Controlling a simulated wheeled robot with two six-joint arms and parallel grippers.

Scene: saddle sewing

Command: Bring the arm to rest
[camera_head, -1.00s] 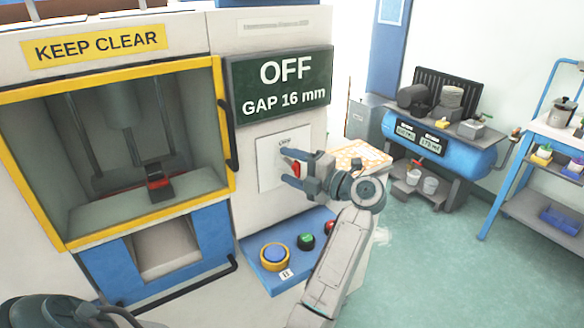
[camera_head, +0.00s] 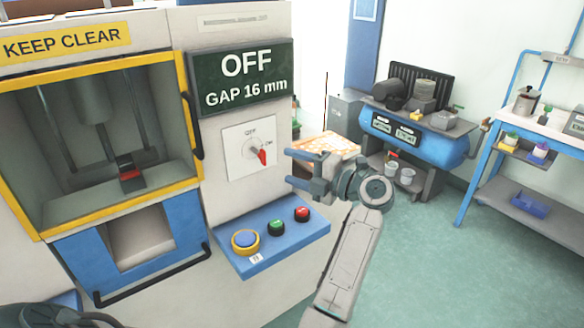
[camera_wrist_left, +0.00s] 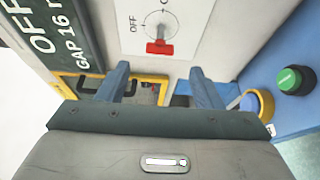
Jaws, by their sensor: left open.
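My left arm (camera_head: 350,262) rises from the lower middle of the head view. My left gripper (camera_head: 292,167) is open and empty, with its fingers pointing left toward the control panel. It is to the right of the red-handled rotary knob (camera_head: 262,156) and looks apart from it. In the left wrist view the open fingers (camera_wrist_left: 158,72) have nothing between them that they hold. The knob (camera_wrist_left: 159,47) shows beyond them on its white plate (camera_wrist_left: 190,35). The right gripper cannot be made out.
A press with a yellow-framed opening (camera_head: 100,62) stands at left. Its display (camera_head: 245,80) reads OFF, GAP 16 mm. A blue button panel (camera_head: 275,250) juts out below the gripper. A blue compressor (camera_head: 425,142) and a shelf table (camera_head: 535,135) stand at right, with clear floor before them.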

